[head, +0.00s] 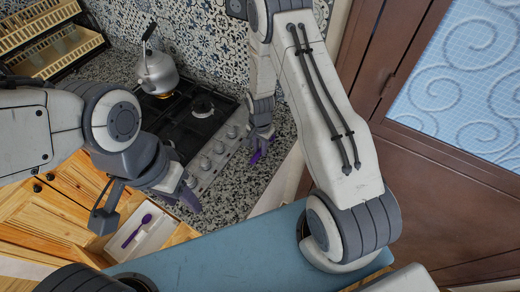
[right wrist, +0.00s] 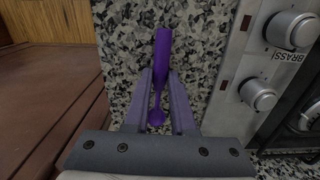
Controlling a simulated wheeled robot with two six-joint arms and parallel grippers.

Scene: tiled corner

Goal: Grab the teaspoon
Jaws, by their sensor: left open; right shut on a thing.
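My right gripper (right wrist: 158,112) is shut on a purple teaspoon (right wrist: 163,55) above the speckled counter. In the right wrist view its wide handle points away from the gripper and its small rounded end lies between the fingers. In the head view the right gripper (head: 262,138) hangs beside the stove, with the teaspoon (head: 256,157) showing small below it. My left gripper (head: 148,207) is open and empty, above and near the open drawer. A second purple spoon (head: 137,231) lies in that drawer.
The open drawer (head: 158,238) has a white inside. A gas stove (head: 180,125) with a kettle (head: 157,72) stands behind, its knobs close to the right gripper. A dish rack (head: 55,50) is at the back left. A brown door (head: 440,190) is at the right.

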